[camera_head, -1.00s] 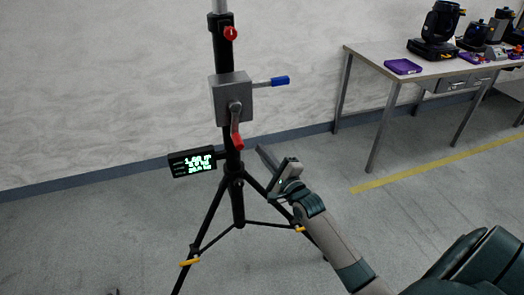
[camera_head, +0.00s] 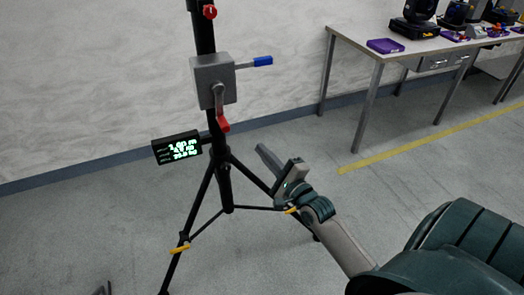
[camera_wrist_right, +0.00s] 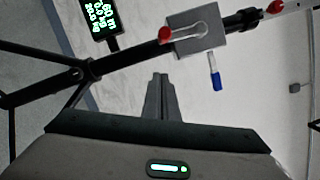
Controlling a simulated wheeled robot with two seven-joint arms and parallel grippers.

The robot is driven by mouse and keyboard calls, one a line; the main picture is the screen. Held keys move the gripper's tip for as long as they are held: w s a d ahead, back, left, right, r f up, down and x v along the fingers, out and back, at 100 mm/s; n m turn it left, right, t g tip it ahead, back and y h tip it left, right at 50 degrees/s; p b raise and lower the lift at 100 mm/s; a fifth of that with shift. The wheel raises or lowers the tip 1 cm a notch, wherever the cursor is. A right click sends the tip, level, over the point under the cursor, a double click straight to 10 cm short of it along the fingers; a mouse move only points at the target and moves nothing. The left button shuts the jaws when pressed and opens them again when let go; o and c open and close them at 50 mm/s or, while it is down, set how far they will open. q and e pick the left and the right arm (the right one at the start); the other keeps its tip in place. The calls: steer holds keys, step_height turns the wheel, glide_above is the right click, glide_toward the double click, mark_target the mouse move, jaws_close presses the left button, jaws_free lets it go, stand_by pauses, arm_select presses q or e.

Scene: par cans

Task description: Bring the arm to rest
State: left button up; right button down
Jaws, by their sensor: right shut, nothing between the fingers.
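My right gripper (camera_head: 268,160) comes in from the lower right in the head view. Its fingers are closed together and empty, just right of the tripod stand (camera_head: 226,180). In the right wrist view the shut fingers (camera_wrist_right: 159,85) point toward the stand's grey winch box (camera_wrist_right: 200,32). The box (camera_head: 213,82) has a red-ended crank (camera_head: 222,124) and a blue-ended lever (camera_head: 262,61). I cannot tell whether the gripper or arm touches a tripod leg behind it.
A lit display (camera_head: 177,148) hangs at the stand's left. A workbench (camera_head: 400,53) with a purple tray (camera_head: 385,46) and stage lights (camera_head: 414,20) stands at the back right. A yellow floor line (camera_head: 430,136) runs before it. The floor between stand and bench is mostly clear.

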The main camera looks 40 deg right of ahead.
stand_by(0.4)
steer(key=s+a+f+n+g, duration=0.2)
steer(key=a+f+n, duration=0.15)
steer(key=f, duration=0.65)
steer(key=s+a+f+n+g, duration=0.2)
steer(key=s+f+n, duration=0.15)
steer(key=f, duration=0.65)
steer(key=s+a+f+n+g, duration=0.2)
steer(key=a+f+n, duration=0.15)
steer(key=f, duration=0.65)
steer(key=s+a+f+n+g, duration=0.2)
steer(key=s+a+f+n, duration=0.2)
steer(key=s+f, duration=0.3)
steer(key=s+a+f+n+g+y, duration=0.1)
steer(key=s+a+f+n+g, duration=0.1)
steer(key=s+a+f+n, duration=0.2)
steer(key=s+a+f+n+g+y, duration=0.1)
steer(key=s+a+f+n+g, duration=0.2)
steer(key=s+f+n, duration=0.4)
steer(key=s+a+f, duration=0.1)
steer(key=s+f, duration=0.3)
steer(key=f, duration=0.1)
